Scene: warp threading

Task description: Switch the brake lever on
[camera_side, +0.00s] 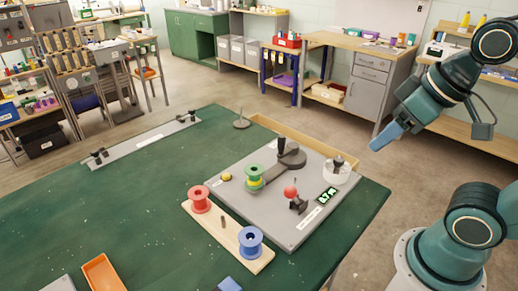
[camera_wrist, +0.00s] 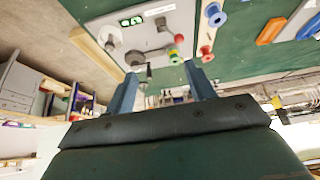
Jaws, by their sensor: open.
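The brake lever, a short lever with a red ball (camera_side: 290,191) on a dark base, stands at the front of a grey panel (camera_side: 287,238), beside a green digital display (camera_side: 328,195). In the wrist view, a red ball (camera_wrist: 178,38) shows near the panel's display. I cannot tell the lever's setting. My gripper (camera_side: 386,137) is raised in the air to the right of the panel, well apart from the lever. In the wrist view, my gripper (camera_wrist: 161,72) shows two blue fingers spread apart with nothing between them.
The panel also bears a crank with a black handle (camera_side: 281,147), a green and yellow spool (camera_side: 254,174) and a white knob (camera_side: 337,172). A wooden board holds a red spool (camera_side: 200,199) and a blue spool (camera_side: 250,241). An orange tray (camera_side: 103,272) lies on the green table.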

